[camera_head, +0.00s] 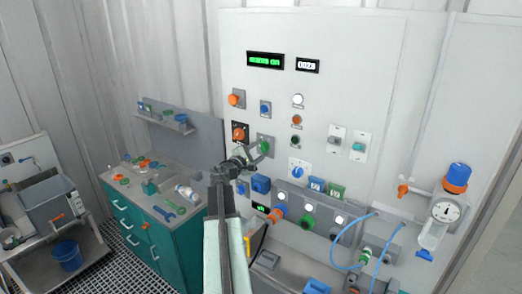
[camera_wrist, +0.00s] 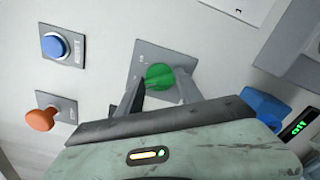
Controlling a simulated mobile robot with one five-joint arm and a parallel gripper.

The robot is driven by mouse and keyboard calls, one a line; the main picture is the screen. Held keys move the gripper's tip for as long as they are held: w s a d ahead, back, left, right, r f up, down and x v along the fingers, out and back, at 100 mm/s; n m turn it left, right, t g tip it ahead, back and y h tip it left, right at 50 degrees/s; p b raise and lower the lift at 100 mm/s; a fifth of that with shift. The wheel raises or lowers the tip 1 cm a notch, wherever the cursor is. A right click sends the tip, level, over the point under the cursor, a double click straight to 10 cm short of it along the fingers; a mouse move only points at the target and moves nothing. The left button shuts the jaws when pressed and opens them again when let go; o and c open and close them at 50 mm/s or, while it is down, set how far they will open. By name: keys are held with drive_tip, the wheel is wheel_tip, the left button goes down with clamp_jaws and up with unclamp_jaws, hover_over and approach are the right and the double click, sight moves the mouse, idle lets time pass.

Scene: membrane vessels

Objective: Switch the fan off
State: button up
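The fan's switch is not labelled legibly, so I cannot tell for sure which control it is. A round green knob (camera_head: 265,146) on a grey plate sits on the pale wall panel (camera_head: 340,80). My gripper (camera_head: 259,152) is in front of it. In the wrist view the green knob (camera_wrist: 160,77) lies between the spread fingers of my gripper (camera_wrist: 158,88), one on each side. The fingers are apart; whether they touch the knob I cannot tell. Part of the knob is hidden by my gripper in the head view.
A blue button (camera_wrist: 56,45) and an orange knob (camera_wrist: 40,119) are near the green knob. A blue-and-white dial (camera_head: 297,171) is to its lower right. A green-lit display (camera_head: 265,61) is above. A teal cabinet (camera_head: 140,225) with tools stands left.

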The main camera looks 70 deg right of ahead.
drive_tip(key=o, duration=0.4)
drive_tip(key=shift+f, duration=0.15)
drive_tip(key=shift+c, duration=0.2)
drive_tip(key=shift+a, duration=0.1)
drive_tip(key=v, duration=0.7)
drive_tip(key=shift+a, duration=0.3)
drive_tip(key=shift+w, duration=0.1)
